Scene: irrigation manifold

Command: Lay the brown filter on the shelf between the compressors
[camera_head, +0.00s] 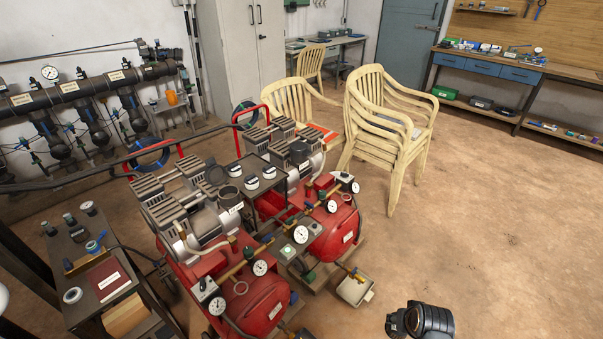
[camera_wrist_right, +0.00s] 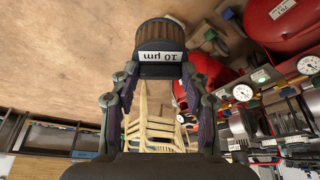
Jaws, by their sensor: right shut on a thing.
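My right gripper (camera_wrist_right: 160,78) is shut on the brown filter (camera_wrist_right: 163,33), a ribbed brown cylinder with a dark end and a "10 µm" label that reads upside down in the wrist view. The filter is held clear in the air. In the head view a dark shelf (camera_head: 262,191) lies between the two red compressors (camera_head: 240,305) (camera_head: 335,235). Several round white-and-dark pieces (camera_head: 251,182) stand on it, with a bare strip beside them. My left gripper is not in view.
A dark cart (camera_head: 85,310) with small parts and a box stands at the left. Gauges and valves (camera_head: 300,234) line the compressors' front. A small pale box (camera_head: 355,290) is on the floor. Stacked cream chairs (camera_head: 385,125) stand behind. The floor at the right is free.

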